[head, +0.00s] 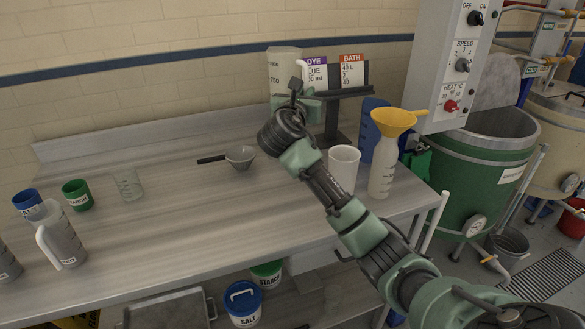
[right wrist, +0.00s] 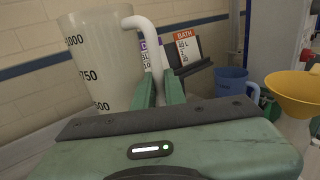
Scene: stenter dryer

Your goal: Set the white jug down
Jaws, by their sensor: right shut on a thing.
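The white jug (head: 285,62), with volume marks on its side, is at the back of the steel table in the head view. It also shows large in the right wrist view (right wrist: 95,60), roughly upright. My right gripper (head: 299,92) is shut on its white handle; the two green fingers (right wrist: 159,92) sit either side of the handle's lower part. My arm and gripper hide the jug's base, so I cannot tell if it touches the table. My left gripper is not in view.
A card stand (head: 338,108) is close right of the jug. A white beaker (head: 343,168), blue jug (head: 371,118) and bottle with yellow funnel (head: 383,178) stand at the table's right. A grey bowl with a handle (head: 240,157) lies mid-table. The table's back left is clear.

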